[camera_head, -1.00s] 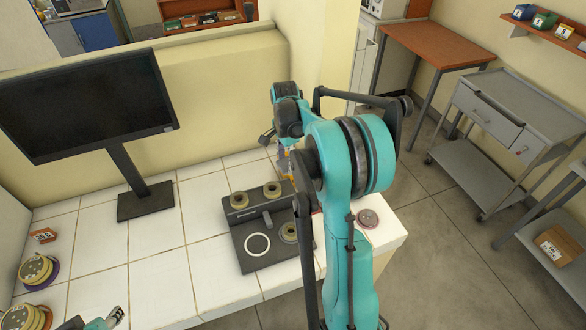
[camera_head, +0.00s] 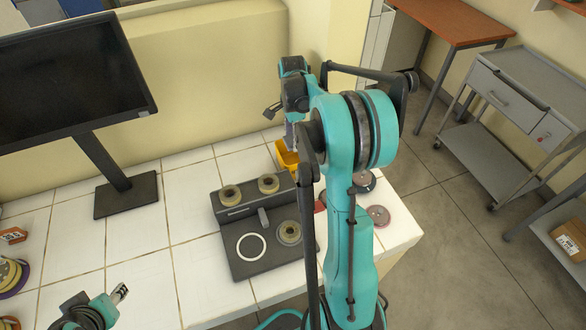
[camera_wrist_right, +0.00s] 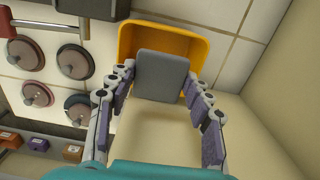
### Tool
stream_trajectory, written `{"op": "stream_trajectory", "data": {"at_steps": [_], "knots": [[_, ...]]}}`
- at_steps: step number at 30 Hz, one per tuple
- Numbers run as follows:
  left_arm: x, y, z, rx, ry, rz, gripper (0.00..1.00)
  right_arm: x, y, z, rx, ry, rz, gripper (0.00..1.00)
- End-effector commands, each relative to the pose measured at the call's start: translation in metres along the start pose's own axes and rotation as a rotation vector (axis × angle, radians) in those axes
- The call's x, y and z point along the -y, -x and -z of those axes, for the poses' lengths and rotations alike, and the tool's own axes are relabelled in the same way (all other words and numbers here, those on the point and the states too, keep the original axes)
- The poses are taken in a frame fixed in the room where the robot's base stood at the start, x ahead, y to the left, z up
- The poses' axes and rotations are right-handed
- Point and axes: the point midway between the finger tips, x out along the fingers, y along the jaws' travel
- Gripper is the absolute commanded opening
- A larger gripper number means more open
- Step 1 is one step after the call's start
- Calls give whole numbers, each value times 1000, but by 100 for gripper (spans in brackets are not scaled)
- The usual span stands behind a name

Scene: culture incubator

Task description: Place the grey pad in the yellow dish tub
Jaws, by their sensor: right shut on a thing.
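The yellow dish tub (camera_wrist_right: 196,50) lies past my right fingertips in the right wrist view. In the head view the tub (camera_head: 287,158) is partly hidden behind my right arm, on the tiled counter near the wall. My right gripper (camera_wrist_right: 160,76) is shut on the grey pad (camera_wrist_right: 161,88), which overlaps the tub's opening in the wrist view. I cannot tell how far the pad is above the tub's floor. In the head view the right gripper (camera_head: 291,133) points down by the tub; the pad is hidden there. My left gripper (camera_head: 119,293) is low at the left; its jaw state is unclear.
A dark block with several round rings (camera_head: 262,235) stands left of my right arm. Round discs (camera_head: 379,215) lie near the counter's right end. A monitor (camera_head: 75,90) stands at the left. A wall (camera_head: 210,90) is close behind the tub. White tiles at centre-left are clear.

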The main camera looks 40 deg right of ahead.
Motion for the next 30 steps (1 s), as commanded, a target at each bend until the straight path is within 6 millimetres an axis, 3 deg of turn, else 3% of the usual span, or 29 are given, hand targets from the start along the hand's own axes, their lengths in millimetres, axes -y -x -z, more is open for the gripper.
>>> {"op": "stream_trajectory", "data": {"at_steps": [12, 19, 24, 30], "knots": [[0, -26, -18, 0, 0, 0, 40, 0, -66, 0, 0, 0, 0, 24], [0, -31, -22, 0, 0, 0, 40, 0, -86, 0, 0, 0, 0, 24], [0, -38, -27, 0, 0, 0, 40, 0, -111, 0, 0, 0, 0, 24], [0, -38, -27, 0, 0, 0, 40, 0, -113, 0, 0, 0, 0, 24]]}}
